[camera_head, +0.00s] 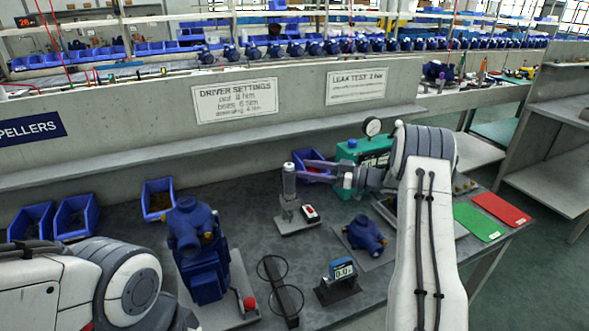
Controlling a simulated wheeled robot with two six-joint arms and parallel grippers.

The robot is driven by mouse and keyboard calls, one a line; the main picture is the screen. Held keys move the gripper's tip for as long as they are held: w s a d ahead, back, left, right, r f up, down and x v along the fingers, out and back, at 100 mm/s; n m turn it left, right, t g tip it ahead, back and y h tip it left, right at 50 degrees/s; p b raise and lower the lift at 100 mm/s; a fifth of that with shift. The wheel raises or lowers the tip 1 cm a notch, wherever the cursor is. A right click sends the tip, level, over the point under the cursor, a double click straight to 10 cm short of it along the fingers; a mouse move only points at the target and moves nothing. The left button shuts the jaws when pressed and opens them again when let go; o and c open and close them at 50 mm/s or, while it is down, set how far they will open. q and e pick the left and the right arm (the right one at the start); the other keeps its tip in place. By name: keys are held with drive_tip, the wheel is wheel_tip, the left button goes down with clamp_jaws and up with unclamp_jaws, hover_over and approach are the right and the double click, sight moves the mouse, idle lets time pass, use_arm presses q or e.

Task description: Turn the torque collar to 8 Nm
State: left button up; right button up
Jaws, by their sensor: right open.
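A grey upright driver (289,182) stands on a small grey base at the middle of the bench. The torque collar is not clearly distinguishable on it, and no setting can be read. My right gripper (303,171) reaches in from the right at the height of the driver's upper part. Its fingers are open and point left, with their tips close to the driver. I cannot tell whether they touch or straddle it. My left arm shows at the lower left, but its gripper is out of view. The driver settings sign (235,100) on the wall behind lists torque values.
A blue pump (203,262) stands left of centre, and a blue pump part (365,234) lies right. A meter (342,272) reads 0.0. A ringed stand (285,295) is in front. Blue bins (77,216) line the left; green (477,221) and red mats (501,208) lie right.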

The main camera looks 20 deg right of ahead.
drive_tip(key=v, duration=0.4)
drive_tip(key=shift+s, duration=0.1)
idle(0.3)
